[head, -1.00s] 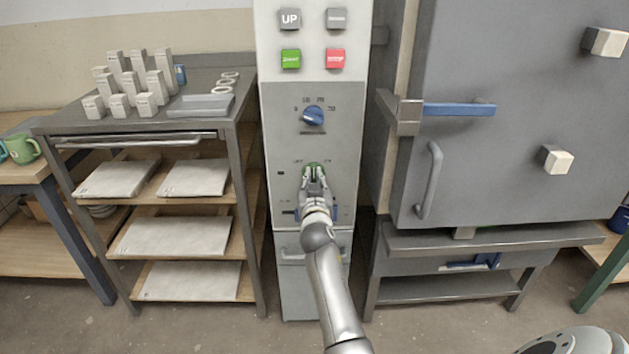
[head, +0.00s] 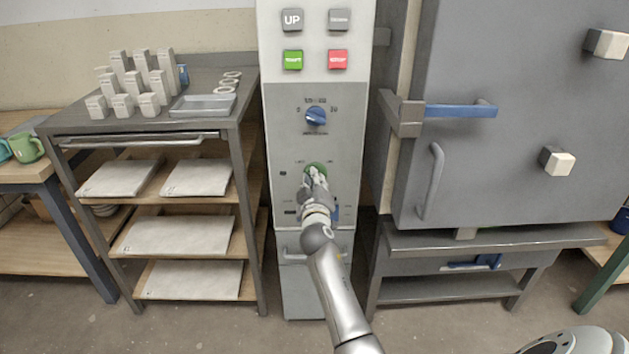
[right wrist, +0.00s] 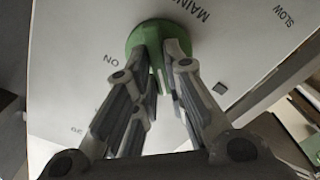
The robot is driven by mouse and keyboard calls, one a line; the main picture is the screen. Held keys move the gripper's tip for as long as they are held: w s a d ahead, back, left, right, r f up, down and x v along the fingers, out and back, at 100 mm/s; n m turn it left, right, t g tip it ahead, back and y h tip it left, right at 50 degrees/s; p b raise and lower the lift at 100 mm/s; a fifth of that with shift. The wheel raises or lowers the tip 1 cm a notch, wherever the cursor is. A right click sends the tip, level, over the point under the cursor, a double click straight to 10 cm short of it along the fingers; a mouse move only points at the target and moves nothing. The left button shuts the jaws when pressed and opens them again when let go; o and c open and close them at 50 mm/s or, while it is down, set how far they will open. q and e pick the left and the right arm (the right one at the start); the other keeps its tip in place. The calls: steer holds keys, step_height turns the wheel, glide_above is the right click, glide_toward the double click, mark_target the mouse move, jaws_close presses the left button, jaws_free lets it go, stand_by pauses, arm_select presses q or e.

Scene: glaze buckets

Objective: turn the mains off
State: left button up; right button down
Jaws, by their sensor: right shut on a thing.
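The green mains knob (head: 318,167) sits on the grey front of the control cabinet (head: 283,140), below a blue knob (head: 315,116). My right gripper (head: 316,177) is shut on the green knob and hides part of it. In the right wrist view the green knob (right wrist: 139,36) has the words MAINS and ON printed by it. The fingers of my right gripper (right wrist: 160,52) stand on both sides of its grip and look turned relative to the panel. My left gripper is out of view.
Green (head: 293,60) and red (head: 338,60) buttons are higher on the cabinet. A shelf rack (head: 240,150) with pale boards stands at the left. A large grey door (head: 520,130) with a blue lever (head: 460,111) is at the right. A blue piece, partly hidden, shows beside my right wrist.

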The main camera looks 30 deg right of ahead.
steer(key=shift+n, duration=0.3)
steer(key=c, duration=1.5)
jaws_free()
steer(key=v, duration=1.2)
